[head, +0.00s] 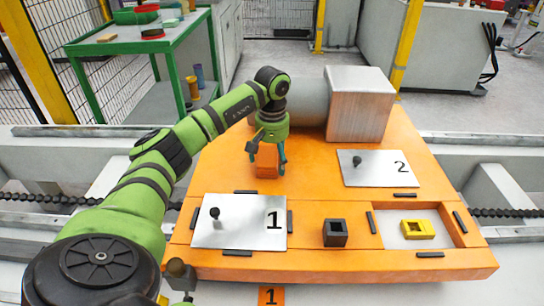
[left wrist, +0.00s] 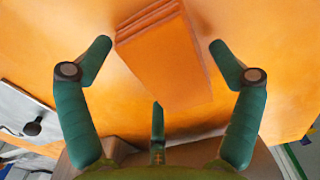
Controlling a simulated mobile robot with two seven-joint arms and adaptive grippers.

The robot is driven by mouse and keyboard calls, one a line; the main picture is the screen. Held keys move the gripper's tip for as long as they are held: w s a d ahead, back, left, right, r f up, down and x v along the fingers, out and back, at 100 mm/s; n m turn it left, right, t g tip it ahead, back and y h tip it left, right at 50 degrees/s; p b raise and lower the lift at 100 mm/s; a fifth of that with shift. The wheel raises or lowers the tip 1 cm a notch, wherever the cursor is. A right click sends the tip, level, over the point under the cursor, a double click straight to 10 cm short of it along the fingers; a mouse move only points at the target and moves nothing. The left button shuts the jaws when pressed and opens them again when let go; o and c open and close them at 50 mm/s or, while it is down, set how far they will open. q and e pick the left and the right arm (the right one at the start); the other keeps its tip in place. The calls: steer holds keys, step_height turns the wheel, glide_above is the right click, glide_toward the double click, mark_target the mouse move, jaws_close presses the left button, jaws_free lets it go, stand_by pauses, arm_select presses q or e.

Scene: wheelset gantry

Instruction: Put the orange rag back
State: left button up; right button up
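The orange rag (head: 267,162), a folded block, lies on the orange platform (head: 320,190) in front of the grey cylinder. In the left wrist view the rag (left wrist: 165,55) shows its layered folds, between my gripper's fingers. My left gripper (head: 267,152) is above the rag with its fingers pointing down around it. In the left wrist view the teal fingers of my left gripper (left wrist: 160,48) are spread, with a gap on the right side of the rag and a narrower one on the left. My right gripper is not in view.
Plate 1 (head: 240,235) and plate 2 (head: 376,175), each with a black knob, lie on the platform. A black square block (head: 335,232) and a yellow one in a recess (head: 417,229) are at the front. A metal block (head: 359,104) stands behind. A green table (head: 115,42) is back left.

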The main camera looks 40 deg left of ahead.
mark_target(272, 156)
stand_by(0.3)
arm_select(q)
steer(key=shift+r, duration=0.25)
step_height(272, 156, up, 5)
steer(key=shift+f+p, duration=0.2)
steer(key=shift+p, duration=0.3)
step_height(272, 156, up, 7)
steer(key=p, duration=0.1)
steer(key=shift+r, duration=0.15)
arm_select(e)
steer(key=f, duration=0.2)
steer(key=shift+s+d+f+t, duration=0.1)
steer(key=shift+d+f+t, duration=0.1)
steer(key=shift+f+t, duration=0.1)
